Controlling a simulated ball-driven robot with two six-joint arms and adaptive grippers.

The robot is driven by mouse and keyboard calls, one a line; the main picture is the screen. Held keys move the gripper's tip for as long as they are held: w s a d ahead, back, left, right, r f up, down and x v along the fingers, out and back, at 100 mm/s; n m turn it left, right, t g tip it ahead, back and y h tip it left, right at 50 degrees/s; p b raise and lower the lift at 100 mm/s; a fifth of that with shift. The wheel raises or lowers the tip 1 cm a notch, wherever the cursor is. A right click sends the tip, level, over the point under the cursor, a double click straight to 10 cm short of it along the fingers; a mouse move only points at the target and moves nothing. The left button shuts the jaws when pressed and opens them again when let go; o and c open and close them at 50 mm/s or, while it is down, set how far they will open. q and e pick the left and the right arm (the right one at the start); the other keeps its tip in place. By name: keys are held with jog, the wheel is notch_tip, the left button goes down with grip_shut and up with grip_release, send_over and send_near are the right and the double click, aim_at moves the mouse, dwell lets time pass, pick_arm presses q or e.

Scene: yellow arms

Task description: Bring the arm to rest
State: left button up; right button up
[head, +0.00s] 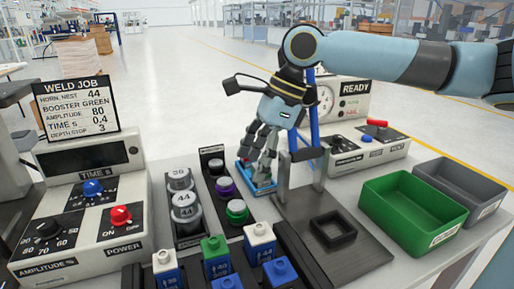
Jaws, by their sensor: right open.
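My right arm (385,58) comes in from the upper right, light blue with dark bands. My right gripper (256,158) points down with its fingers apart, above and beside a small blue item (263,188) behind the round pieces. I cannot tell whether the fingertips touch this item. The gripper and wrist hide part of the blue-post press stand (314,130). My left gripper is out of view.
A control box (95,215) with knobs stands left under a weld job sign (75,102). Horn rack (184,207), button-like pieces (237,211) and capped blocks (213,256) fill the middle. Green bin (413,212) and grey bin (460,190) stand right. A black square nest (333,229) lies on a plate.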

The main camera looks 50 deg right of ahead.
jog(key=shift+s+d+r, duration=0.1)
jog(key=shift+r, duration=0.2)
jog(key=shift+r, duration=0.1)
dwell(0.3)
